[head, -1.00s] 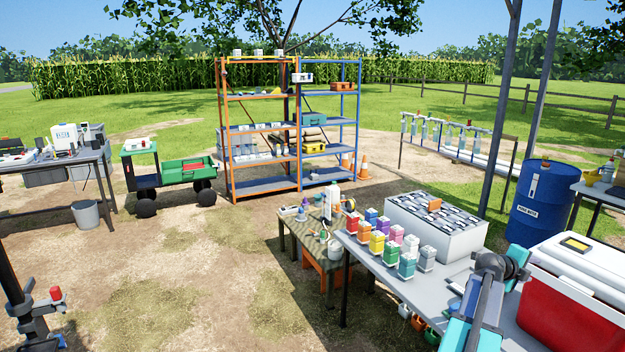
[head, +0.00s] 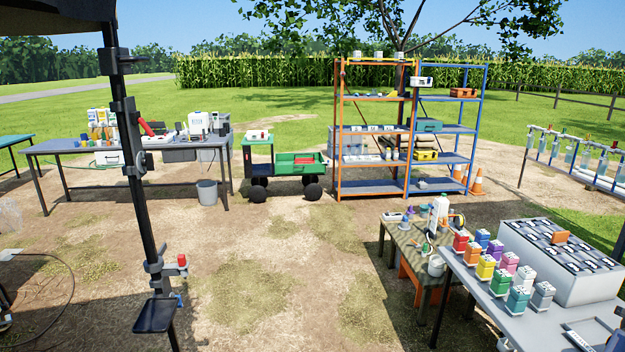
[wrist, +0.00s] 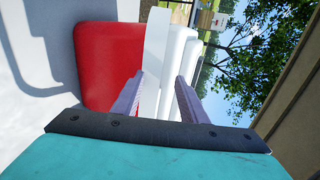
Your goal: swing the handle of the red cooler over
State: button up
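The red cooler (wrist: 108,65) shows only in the wrist view, appearing turned on its side, with its red body at left and its white lid (wrist: 155,60) to the right of the body. My gripper (wrist: 158,95) points at the white part of the cooler. Its two grey-purple fingers stand apart, with white surface visible between and beyond them. I cannot tell which white bar is the handle, or whether the fingers touch anything. The head view shows neither the cooler nor the gripper.
In the head view, the grey table (head: 470,330) at lower right holds coloured bottles (head: 486,267) and a grey box (head: 560,275) of dark slots. A camouflage-covered table (head: 405,238) stands beside it. A dark post (head: 135,170) rises at left. Open ground (head: 270,290) lies between.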

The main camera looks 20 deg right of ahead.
grip_shut()
notch_tip(320, 180, down, 12)
jog(key=a+h+b, duration=0.1)
jog(key=h+b, duration=0.1)
jog(key=b, duration=1.4)
jog(key=shift+w+a+b, duration=0.15)
jog(key=shift+a+b, duration=0.1)
jog(key=shift+b, duration=0.05)
dwell(0.3)
notch_tip(320, 180, down, 6)
jog(key=d+h+b, duration=0.1)
jog(key=b, duration=0.8)
jog(key=shift+d, duration=0.25)
